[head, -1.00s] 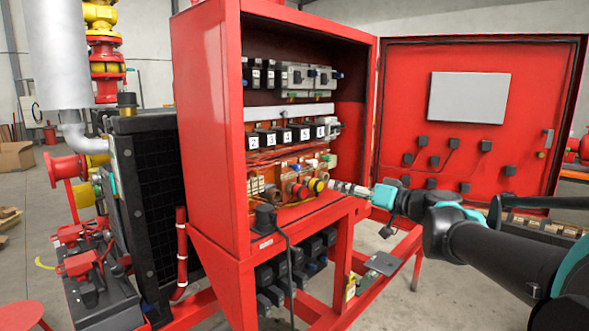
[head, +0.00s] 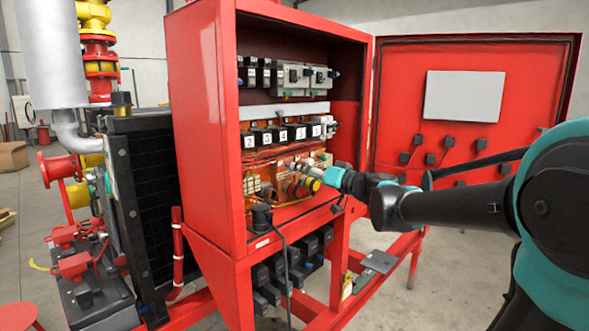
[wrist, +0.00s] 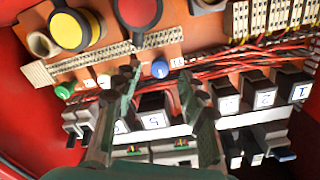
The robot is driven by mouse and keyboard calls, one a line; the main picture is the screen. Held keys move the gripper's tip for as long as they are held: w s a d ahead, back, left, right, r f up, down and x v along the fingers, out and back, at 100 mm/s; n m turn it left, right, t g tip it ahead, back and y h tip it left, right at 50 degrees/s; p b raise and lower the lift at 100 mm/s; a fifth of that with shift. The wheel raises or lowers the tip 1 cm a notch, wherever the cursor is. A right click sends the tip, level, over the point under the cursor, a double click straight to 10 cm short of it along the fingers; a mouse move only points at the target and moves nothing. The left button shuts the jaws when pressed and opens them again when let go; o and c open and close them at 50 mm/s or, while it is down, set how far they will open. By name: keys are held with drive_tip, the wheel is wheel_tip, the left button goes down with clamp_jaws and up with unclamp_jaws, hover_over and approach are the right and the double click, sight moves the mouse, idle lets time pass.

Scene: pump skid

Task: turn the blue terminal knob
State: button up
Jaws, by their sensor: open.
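The blue terminal knob (wrist: 160,69) is small and round, on the orange panel in the wrist view, just above a white strip beside red wires. My gripper (wrist: 159,76) is open and empty, with one finger on each side of the knob in the picture. I cannot tell whether the fingers touch it or are still short of it. In the head view my gripper (head: 298,170) reaches into the red cabinet (head: 205,120) from the right, and I cannot make out the knob there.
Near the fingers are a yellow button (wrist: 72,28), a red button (wrist: 140,10) and a green knob (wrist: 65,90). Numbered black relays (wrist: 154,112) line the row below in the wrist view. The open cabinet door (head: 400,110) stands to the right.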

drive_tip(key=shift+x, duration=2.15)
clamp_jaws()
